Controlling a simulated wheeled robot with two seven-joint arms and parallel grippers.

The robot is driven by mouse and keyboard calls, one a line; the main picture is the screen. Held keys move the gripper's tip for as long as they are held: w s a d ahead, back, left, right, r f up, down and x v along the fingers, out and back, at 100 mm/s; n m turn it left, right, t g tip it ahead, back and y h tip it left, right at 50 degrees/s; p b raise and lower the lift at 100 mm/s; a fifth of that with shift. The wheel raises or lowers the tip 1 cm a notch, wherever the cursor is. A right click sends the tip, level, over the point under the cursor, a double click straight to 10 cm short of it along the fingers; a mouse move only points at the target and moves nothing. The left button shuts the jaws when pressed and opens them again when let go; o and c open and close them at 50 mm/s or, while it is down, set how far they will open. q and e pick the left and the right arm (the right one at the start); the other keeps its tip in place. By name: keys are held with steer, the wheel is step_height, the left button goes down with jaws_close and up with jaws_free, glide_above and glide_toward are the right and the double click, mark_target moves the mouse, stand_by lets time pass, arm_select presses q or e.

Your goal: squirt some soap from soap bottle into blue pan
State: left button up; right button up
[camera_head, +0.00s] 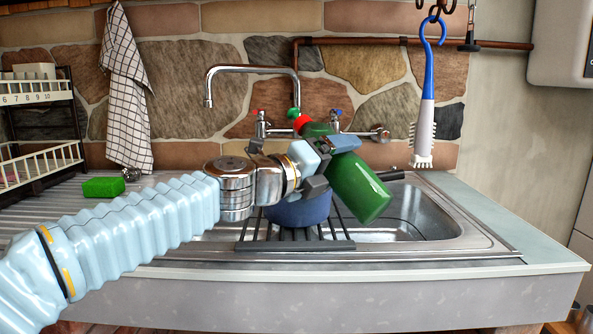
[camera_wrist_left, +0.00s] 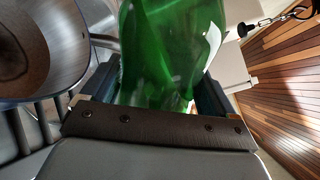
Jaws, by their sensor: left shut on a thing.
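The green soap bottle (camera_head: 357,186) with a red cap is in my left gripper (camera_head: 325,165), above the sink. It is tilted, with its cap up and to the left and its base down to the right. In the left wrist view the bottle (camera_wrist_left: 165,50) fills the space between the fingers of the left gripper (camera_wrist_left: 160,85). The blue pan (camera_head: 300,208) sits on a dark rack over the sink, below the gripper and partly hidden by it. The pan (camera_wrist_left: 82,70) also shows at the left of the wrist view. My right gripper is not in view.
A metal tap (camera_head: 252,72) rises behind the bottle. A blue and white brush (camera_head: 425,120) hangs at the right. A green sponge (camera_head: 103,187) lies on the drainboard beside a plate rack (camera_head: 40,165). The dark rack (camera_head: 295,245) spans the sink (camera_head: 430,215). The right counter is clear.

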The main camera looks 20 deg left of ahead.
mark_target(352, 180)
arm_select(q)
steer(key=shift+s+d+f+n+b, duration=0.2)
steer(key=shift+d+f+n+b, duration=0.1)
steer(key=shift+f+n+b, duration=0.3)
steer(key=shift+s+d+f+n+b, duration=0.25)
steer(key=shift+f+n+b, duration=0.15)
steer(key=shift+n, duration=0.4)
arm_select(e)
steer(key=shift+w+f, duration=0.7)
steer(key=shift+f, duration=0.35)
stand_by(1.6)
arm_select(q)
steer(key=shift+s+d+n+p, duration=0.15)
steer(key=shift+d+n+p, duration=0.2)
steer(key=shift+n+p, duration=0.45)
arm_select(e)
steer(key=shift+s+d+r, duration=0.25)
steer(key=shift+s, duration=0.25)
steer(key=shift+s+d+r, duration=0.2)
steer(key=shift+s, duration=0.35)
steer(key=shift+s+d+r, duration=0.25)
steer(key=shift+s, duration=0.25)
